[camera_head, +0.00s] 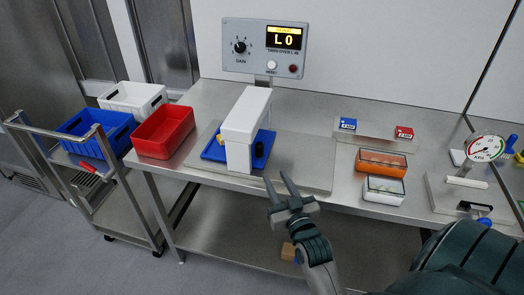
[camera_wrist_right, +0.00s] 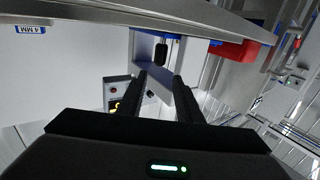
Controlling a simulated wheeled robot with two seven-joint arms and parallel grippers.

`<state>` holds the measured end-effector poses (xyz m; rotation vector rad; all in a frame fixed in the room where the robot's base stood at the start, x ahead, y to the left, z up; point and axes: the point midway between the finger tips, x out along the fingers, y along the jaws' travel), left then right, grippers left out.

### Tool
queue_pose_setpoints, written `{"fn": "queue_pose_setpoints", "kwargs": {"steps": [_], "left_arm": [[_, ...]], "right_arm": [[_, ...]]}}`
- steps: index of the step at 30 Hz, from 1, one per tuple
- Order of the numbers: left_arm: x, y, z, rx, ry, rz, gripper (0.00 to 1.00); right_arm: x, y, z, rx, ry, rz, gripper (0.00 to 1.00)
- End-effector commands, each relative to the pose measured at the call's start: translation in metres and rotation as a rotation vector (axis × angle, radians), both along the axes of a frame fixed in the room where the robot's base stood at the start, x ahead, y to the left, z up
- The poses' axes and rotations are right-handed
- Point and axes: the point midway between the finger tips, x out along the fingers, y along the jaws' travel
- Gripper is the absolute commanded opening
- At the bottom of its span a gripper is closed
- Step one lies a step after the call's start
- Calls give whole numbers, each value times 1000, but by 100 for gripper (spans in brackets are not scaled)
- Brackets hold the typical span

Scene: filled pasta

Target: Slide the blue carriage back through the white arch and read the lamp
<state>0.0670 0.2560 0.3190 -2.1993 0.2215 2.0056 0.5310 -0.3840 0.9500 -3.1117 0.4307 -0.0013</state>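The white arch (camera_head: 247,118) stands on a grey plate on the steel table in the head view. The blue carriage (camera_head: 213,151) sits under it, with blue showing on both sides; its middle is hidden. A black knob (camera_head: 259,149) stands on the carriage's right part. The grey box (camera_head: 240,62) behind has a lit yellow display (camera_head: 285,38) reading "LO". My right gripper (camera_head: 278,178) is open and empty at the table's front edge, in front of the arch, apart from the knob. In the right wrist view the knob (camera_wrist_right: 160,52) shows between its fingers. My left gripper is not in view.
A red bin (camera_head: 163,132) stands left of the arch. A trolley with a blue crate (camera_head: 97,146) and white crate (camera_head: 133,97) is farther left. Orange (camera_head: 381,169) and white (camera_head: 383,196) boxes and a dial gauge (camera_head: 486,148) stand right. The plate right of the arch is clear.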

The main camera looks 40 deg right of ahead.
Motion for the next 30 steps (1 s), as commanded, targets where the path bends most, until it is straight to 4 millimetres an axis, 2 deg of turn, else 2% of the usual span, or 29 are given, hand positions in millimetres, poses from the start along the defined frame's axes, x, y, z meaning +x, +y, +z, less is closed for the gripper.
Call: {"fn": "queue_pose_setpoints", "kwargs": {"steps": [6,18,24,30], "left_arm": [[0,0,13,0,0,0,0],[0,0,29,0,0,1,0],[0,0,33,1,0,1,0],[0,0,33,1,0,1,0]], "right_arm": [[39,-11,3,0,0,0,32],[105,-30,3,-1,0,0,32],[124,-35,1,0,1,0,32],[130,-36,0,0,1,0,32]]}}
